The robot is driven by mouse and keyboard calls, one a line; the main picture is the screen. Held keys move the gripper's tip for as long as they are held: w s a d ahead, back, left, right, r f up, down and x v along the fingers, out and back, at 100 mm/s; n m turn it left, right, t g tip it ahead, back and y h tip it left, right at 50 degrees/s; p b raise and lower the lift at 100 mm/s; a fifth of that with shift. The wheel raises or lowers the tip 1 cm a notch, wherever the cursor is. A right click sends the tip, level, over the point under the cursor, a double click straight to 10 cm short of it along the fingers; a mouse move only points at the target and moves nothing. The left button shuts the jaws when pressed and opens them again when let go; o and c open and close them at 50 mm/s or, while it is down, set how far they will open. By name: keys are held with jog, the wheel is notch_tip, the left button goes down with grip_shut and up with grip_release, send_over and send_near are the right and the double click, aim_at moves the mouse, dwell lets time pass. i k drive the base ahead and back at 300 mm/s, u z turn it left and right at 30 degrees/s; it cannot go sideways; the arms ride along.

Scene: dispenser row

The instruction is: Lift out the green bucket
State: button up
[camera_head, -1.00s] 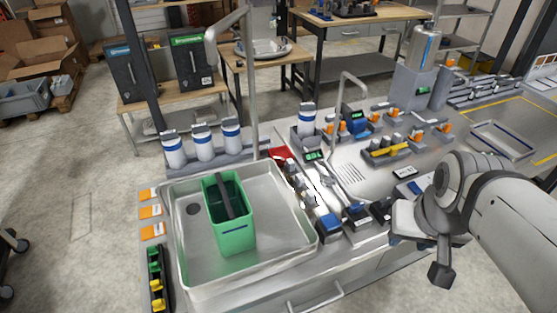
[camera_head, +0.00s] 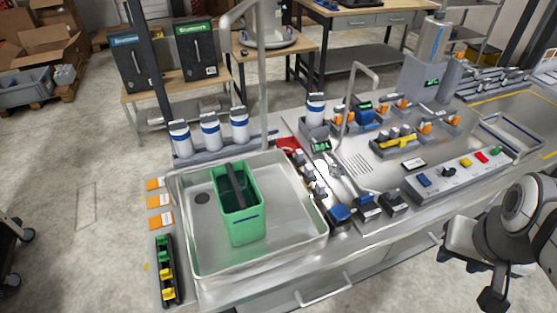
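The green bucket (camera_head: 239,222) stands upright in the metal sink basin (camera_head: 193,255) on the left part of the bench. It is a tall box shape with a dark handle (camera_head: 236,183) lying across its open top. Part of my arm (camera_head: 519,213) shows at the lower right edge, well apart from the bucket and beyond the bench front. My gripper's fingers cannot be made out there, so I cannot see whether they are open or shut.
A tall faucet (camera_head: 263,85) rises behind the basin. Several white bottles (camera_head: 210,131) stand at its back left. Small blue and black blocks (camera_head: 341,213) and a button panel (camera_head: 455,176) lie to the right. A holder with yellow and green pieces (camera_head: 166,272) sits at the left edge.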

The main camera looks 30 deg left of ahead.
aim_at(241, 203)
jog(key=z, duration=0.05)
jog(key=k, duration=1.05)
jog(key=u, duration=0.5)
jog(key=i, duration=1)
jog(key=u, duration=0.05)
